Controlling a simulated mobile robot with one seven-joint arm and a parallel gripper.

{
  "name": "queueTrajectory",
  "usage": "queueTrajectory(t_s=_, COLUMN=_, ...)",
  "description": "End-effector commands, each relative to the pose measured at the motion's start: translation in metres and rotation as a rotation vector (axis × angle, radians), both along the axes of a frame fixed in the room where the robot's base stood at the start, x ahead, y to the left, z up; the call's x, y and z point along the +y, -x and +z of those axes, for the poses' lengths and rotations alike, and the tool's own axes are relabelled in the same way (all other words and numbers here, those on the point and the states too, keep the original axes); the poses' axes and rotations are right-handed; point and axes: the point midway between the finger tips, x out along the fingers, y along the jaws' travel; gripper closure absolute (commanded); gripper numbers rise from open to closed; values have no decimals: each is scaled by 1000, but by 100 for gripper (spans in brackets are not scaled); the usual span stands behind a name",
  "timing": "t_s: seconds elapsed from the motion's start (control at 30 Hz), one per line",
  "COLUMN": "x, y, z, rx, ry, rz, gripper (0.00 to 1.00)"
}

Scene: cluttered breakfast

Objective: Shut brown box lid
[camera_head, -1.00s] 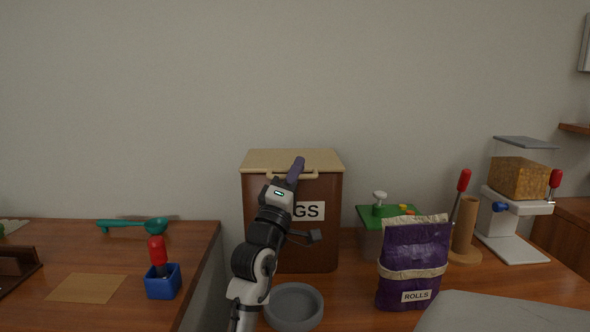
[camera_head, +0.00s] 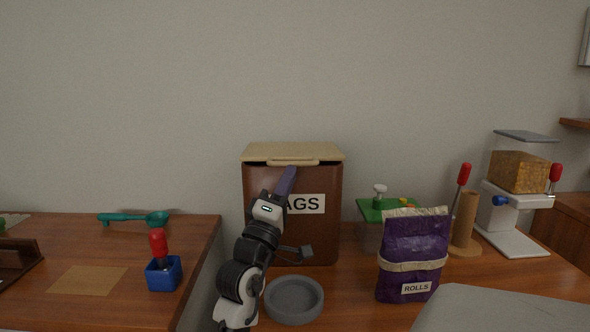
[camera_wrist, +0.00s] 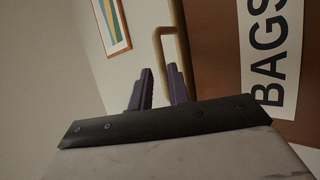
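The brown box (camera_head: 322,235) stands upright against the wall on the right counter, with a label reading "BAGS" on its front. Its beige lid (camera_head: 292,151) lies over the top, with a thin dark gap under its front edge. The lid's handle (camera_head: 305,162) is at the front edge; it also shows in the wrist view (camera_wrist: 158,48). My gripper (camera_head: 289,171) is in front of the box, its purple fingertips just below the handle. In the wrist view the fingers (camera_wrist: 158,70) are a little apart with nothing between them. Contact with the lid cannot be told.
A grey bowl (camera_head: 294,300) sits in front of the box beside my arm. A purple "ROLLS" bag (camera_head: 414,250) and a green-topped container (camera_head: 372,213) stand to the right. A blue holder (camera_head: 163,276) is on the left counter. The wall above the box is clear.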

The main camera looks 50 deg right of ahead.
Motion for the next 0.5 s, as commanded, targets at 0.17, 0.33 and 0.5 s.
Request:
queueTrajectory(t_s=0.17, x=34, y=5, z=-28, rx=1, ry=1, rz=3, gripper=82)
queueTrajectory(t_s=0.33, x=57, y=10, z=-44, rx=0, ry=2, rz=2, gripper=82)
queueTrajectory(t_s=0.5, x=67, y=12, z=-50, rx=-1, ry=3, rz=1, gripper=82)
